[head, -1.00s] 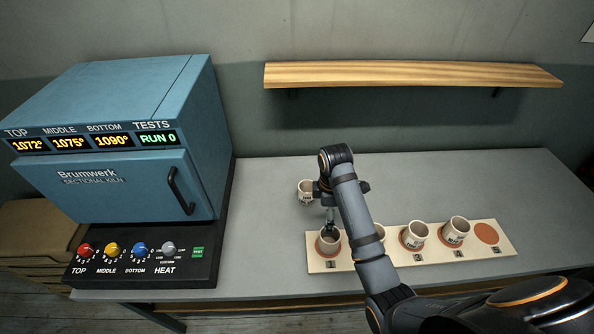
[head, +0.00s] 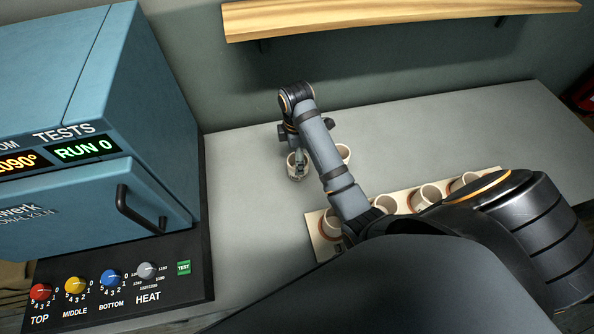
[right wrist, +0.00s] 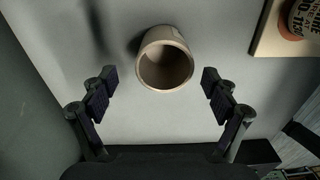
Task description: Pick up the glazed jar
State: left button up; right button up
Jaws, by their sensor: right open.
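A pale, round-mouthed jar (head: 292,160) stands upright on the table, clear of the board. I cannot tell from the surfaces which jar is glazed. My left gripper is not in view.
A pale board (head: 318,246) holds several cups, partly covered by my right arm. The blue kiln (head: 150,110) and its knob panel (head: 190,230) stand left. A wooden shelf (head: 400,16) hangs behind. The table's back right (head: 480,115) is clear.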

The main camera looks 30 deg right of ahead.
aim_at(291, 161)
jog(key=shift+s+f, duration=0.1)
jog(key=shift+f, duration=0.15)
jog(key=f+b, duration=0.4)
jog(key=f, duration=0.1)
jog(key=shift+s, duration=0.2)
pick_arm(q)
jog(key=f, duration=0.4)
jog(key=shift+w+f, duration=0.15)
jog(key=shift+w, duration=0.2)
pick_arm(e)
jog(key=shift+r, duration=0.1)
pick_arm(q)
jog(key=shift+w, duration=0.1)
pick_arm(e)
jog(key=shift+c, duration=0.3)
